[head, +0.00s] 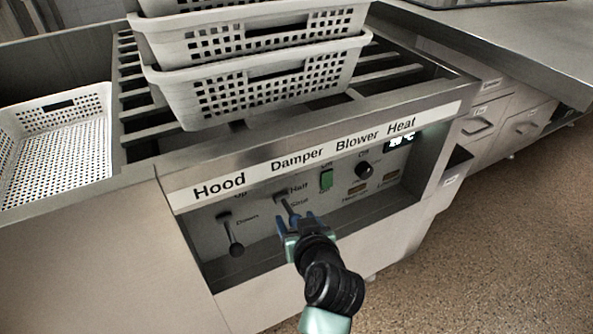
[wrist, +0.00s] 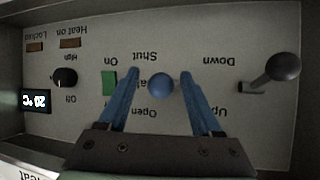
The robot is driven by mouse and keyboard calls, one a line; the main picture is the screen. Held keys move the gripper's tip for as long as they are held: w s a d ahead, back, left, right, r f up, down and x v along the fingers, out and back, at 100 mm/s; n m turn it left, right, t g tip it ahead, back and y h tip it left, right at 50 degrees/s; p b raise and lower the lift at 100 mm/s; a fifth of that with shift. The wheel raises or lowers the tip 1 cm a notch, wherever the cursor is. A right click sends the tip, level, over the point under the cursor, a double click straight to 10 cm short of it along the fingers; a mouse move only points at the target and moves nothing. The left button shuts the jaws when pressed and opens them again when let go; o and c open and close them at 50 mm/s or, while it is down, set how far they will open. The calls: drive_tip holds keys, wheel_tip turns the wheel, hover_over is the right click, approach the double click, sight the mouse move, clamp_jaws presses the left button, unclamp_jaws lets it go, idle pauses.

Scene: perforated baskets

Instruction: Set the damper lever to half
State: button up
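The damper lever (head: 285,202) is on the control panel under the Damper label, beside the Half and Shut markings. In the head view it slants down to the right, and its end is partly hidden by my gripper (head: 297,222). In the wrist view, which is upside down, the lever's round knob (wrist: 161,86) sits between the two blue fingers of my gripper (wrist: 161,76). The fingers are apart, with a visible gap on each side of the knob. The knob covers most of the Half marking; Open and Shut show on either side.
The hood lever (head: 235,240) stands left of the damper, pointing down. A green blower switch (head: 326,179) and a black heat knob (head: 364,170) are on the right. The panel is recessed under a metal ledge; white baskets (head: 265,85) stand above.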

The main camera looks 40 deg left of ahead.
drive_tip(key=shift+r, duration=0.1)
drive_tip(key=p+v, duration=0.4)
drive_tip(key=v, duration=0.9)
